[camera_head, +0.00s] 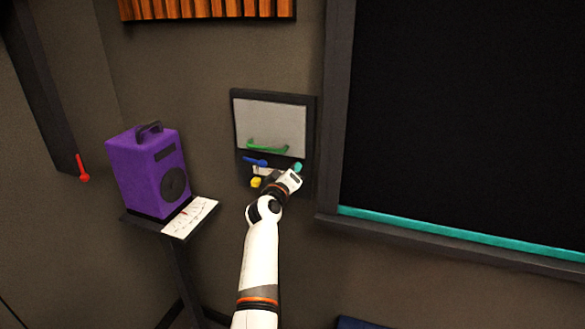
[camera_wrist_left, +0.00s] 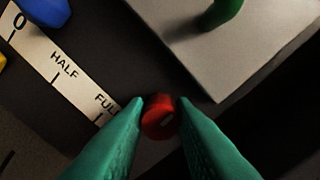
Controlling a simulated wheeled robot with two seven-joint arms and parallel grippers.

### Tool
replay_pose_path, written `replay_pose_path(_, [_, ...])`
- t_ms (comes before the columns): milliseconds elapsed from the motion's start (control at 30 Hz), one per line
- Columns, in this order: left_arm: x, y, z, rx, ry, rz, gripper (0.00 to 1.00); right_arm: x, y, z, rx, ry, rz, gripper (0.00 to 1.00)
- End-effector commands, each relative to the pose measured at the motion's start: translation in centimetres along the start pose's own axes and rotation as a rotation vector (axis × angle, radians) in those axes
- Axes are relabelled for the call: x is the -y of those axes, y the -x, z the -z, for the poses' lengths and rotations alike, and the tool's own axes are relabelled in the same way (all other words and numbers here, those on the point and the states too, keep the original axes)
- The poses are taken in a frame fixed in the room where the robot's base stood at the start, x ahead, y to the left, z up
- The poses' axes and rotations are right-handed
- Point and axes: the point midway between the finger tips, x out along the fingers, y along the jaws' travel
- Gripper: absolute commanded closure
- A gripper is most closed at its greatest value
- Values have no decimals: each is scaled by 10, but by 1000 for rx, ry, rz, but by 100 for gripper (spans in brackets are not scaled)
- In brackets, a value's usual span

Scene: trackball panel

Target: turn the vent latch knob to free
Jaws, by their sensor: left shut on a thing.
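A small red knob (camera_wrist_left: 160,118) with a pale mark on its face sits on the dark panel in the left wrist view. My left gripper (camera_wrist_left: 160,110) is shut on it, with one teal finger on each side. No "free" marking is readable, so I cannot tell the knob's setting. In the head view, my left gripper (camera_head: 297,168) is at the lower right of the wall panel (camera_head: 312,130), where its teal fingertips show and the red knob is hidden. My right gripper is not in view.
The panel has a grey plate with a green handle (camera_head: 268,147), a blue lever (camera_head: 256,161) and a yellow knob (camera_head: 256,182). A scale strip (camera_wrist_left: 62,68) reads 0, HALF and FULL. A purple speaker (camera_head: 150,172) stands on a small stand at left. A dark framed window (camera_head: 460,110) is at right.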

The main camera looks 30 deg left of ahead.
Motion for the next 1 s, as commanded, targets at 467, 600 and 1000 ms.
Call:
replay_pose_path(467, [0,0,-1,0,445,-2,100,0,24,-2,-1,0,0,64])
replay_pose_path(600, [-1,0,0,0,554,-2,100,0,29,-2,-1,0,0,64])
replay_pose_path(1000, [-2,0,0,1,741,-1,100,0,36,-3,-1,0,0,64])
